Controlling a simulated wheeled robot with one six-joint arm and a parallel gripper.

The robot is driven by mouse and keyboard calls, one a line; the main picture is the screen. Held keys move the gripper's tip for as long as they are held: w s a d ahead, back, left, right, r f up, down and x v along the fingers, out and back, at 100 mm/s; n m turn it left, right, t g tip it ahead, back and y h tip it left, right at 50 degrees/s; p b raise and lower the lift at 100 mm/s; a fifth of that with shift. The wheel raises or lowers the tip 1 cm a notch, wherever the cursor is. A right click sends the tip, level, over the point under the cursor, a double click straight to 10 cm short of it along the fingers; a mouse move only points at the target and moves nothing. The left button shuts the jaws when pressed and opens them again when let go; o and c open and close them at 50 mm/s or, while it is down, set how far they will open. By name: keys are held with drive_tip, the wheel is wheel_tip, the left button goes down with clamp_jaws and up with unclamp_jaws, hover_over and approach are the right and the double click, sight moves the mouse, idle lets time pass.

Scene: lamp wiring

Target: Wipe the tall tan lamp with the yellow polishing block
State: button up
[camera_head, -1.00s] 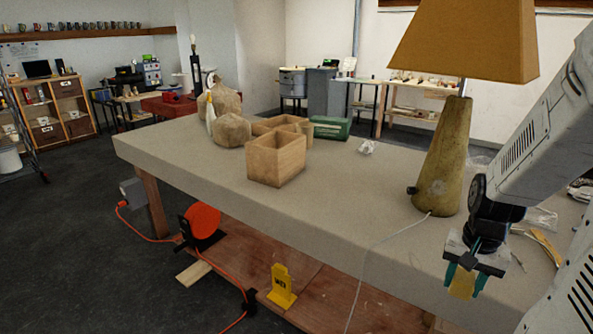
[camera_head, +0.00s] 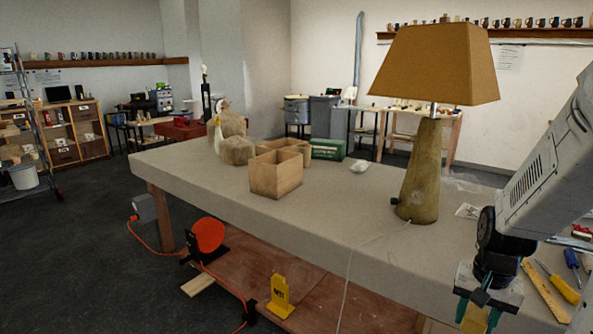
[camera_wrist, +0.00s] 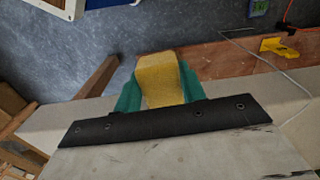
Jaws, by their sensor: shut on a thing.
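The tall tan lamp (camera_head: 421,170) stands upright on the workbench, with a brown tapered shade (camera_head: 437,65) and a conical body. A pale cord runs from its base over the bench's front edge. My gripper (camera_head: 476,316) is at the lower right of the head view, in front of the bench edge and apart from the lamp, to its right and nearer. It is shut on the yellow polishing block (camera_wrist: 160,80), which shows between the green fingers in the wrist view. In the head view the block (camera_head: 474,319) is partly cut off by the lower frame edge.
The workbench (camera_head: 330,205) has clear room left of the lamp. An open wooden box (camera_head: 275,177), a green box (camera_head: 328,149) and rounded lumps (camera_head: 237,150) stand farther back. A yellow-handled screwdriver (camera_head: 562,288) and other tools lie at the right.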

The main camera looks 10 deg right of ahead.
drive_tip(key=w+d, duration=0.1)
drive_tip(key=w+d+r, duration=0.1)
drive_tip(key=w, duration=0.1)
drive_tip(key=shift+w+n, duration=0.15)
drive_tip(key=shift+n, duration=0.15)
drive_tip(key=w+a+f+n, duration=0.2)
drive_tip(key=w+a, duration=0.1)
drive_tip(key=w, duration=0.5)
drive_tip(key=w+a+f+n, duration=0.2)
drive_tip(key=w+f, duration=0.1)
drive_tip(key=w, duration=0.5)
drive_tip(key=w+a+f+n, duration=0.2)
drive_tip(key=a+f, duration=0.3)
drive_tip(key=a, duration=0.3)
drive_tip(key=w+a+f+n, duration=0.3)
drive_tip(key=w+a+f, duration=0.1)
drive_tip(key=a, duration=0.5)
drive_tip(key=shift+w+a+f, duration=0.2)
drive_tip(key=shift+f, duration=0.5)
